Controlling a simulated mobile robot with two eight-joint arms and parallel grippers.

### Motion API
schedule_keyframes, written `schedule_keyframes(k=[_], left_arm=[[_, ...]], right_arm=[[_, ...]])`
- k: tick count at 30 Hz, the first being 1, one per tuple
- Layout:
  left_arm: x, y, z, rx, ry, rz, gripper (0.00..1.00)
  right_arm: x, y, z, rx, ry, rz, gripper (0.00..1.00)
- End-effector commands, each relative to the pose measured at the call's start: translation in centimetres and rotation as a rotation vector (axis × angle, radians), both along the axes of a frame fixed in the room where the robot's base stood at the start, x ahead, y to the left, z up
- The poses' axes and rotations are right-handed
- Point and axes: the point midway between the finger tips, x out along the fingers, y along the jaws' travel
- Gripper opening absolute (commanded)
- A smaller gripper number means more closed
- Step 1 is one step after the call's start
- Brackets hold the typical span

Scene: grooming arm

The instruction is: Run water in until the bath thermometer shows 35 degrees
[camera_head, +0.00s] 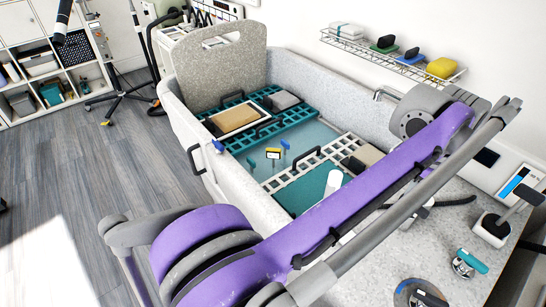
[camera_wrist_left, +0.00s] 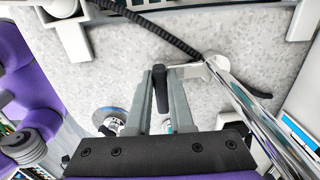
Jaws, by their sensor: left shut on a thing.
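The bath (camera_head: 180,108) is a speckled grey tub with clear bluish water (camera_head: 312,135) showing between teal racks. A small yellow-topped device with a white face (camera_head: 273,153), perhaps the bath thermometer, stands in the middle of the bath; its reading is too small to make out. In the left wrist view my left gripper (camera_wrist_left: 160,76) is shut on a black lever (camera_wrist_left: 161,92) beside the white and chrome tap fitting (camera_wrist_left: 216,66). In the head view my purple arm hides this gripper. My right gripper is not in view.
A white panel with a blue bar (camera_head: 514,182) stands at the right. A teal-handled chrome fitting (camera_head: 466,263) and a blue-rimmed disc (camera_head: 420,292) are on the grey ledge. A black hose (camera_wrist_left: 150,20) crosses near the tap. A wire shelf (camera_head: 390,60) hangs on the wall.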

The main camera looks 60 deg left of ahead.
Motion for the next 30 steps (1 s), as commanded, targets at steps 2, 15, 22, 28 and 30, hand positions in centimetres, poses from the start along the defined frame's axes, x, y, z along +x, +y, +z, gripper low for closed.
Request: schedule_keyframes(k=[2, 15, 22, 28, 30], left_arm=[[0.0, 0.0, 0.0, 0.000, -0.001, 0.000, 0.00], [-0.2, -0.1, 0.3, 0.000, -0.002, 0.119, 0.00], [-0.4, -0.1, 0.1, 0.000, -0.001, 0.245, 0.00], [-0.3, -0.1, 0.0, 0.000, -0.001, 0.246, 0.00], [-0.3, -0.1, 0.1, 0.000, -0.001, 0.253, 0.00]], right_arm=[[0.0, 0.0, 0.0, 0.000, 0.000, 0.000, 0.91], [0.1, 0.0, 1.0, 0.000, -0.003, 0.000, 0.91], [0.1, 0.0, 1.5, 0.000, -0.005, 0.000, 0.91], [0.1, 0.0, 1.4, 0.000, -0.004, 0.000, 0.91], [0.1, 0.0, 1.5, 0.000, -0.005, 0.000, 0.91]])
